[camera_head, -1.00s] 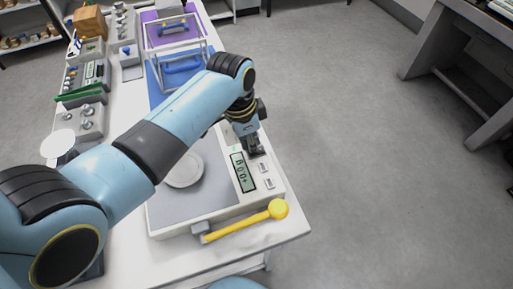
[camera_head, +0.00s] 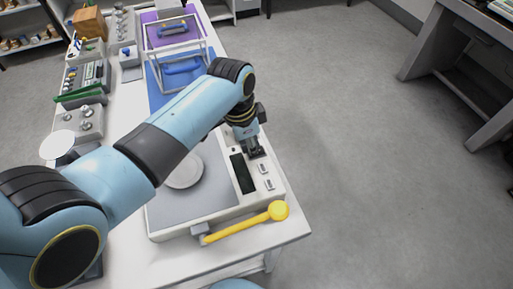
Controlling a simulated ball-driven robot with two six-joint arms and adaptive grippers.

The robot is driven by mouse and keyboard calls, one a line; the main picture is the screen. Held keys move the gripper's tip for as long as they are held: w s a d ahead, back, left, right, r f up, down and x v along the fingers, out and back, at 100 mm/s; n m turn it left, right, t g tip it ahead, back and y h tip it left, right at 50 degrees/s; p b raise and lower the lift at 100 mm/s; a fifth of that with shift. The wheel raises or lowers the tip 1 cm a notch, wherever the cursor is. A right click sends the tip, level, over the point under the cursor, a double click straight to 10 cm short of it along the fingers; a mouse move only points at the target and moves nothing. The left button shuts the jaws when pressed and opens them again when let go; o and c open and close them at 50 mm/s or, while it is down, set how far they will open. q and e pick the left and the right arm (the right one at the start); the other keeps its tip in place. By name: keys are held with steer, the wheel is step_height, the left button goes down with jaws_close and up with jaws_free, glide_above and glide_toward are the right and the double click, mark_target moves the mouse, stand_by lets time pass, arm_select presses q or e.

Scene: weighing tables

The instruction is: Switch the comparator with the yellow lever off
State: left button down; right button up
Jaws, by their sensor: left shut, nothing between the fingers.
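The comparator (camera_head: 207,207) is a pale box with a grey top near the table's front end. Its yellow lever (camera_head: 245,222) lies along the near side, with the round knob at the right. Its display (camera_head: 243,174) is dark and blank. A round white pan (camera_head: 185,173) sits on its top. Two small buttons (camera_head: 265,176) are right of the display. My left gripper (camera_head: 257,154) is shut and empty, pointing down at the far right part of the panel, beyond the buttons. Whether its tips touch the panel cannot be told. My right gripper is not in view.
A clear-framed case (camera_head: 181,55) stands on blue and purple mats farther back. Weights, small instruments and a wooden block (camera_head: 90,22) line the table's left side. Open floor (camera_head: 370,180) lies to the right.

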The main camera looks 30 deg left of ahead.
arm_select(q)
step_height(320, 180, up, 3)
steer(key=shift+f+p, duration=0.2)
steer(key=shift+p, duration=1)
steer(key=shift+r, duration=2.05)
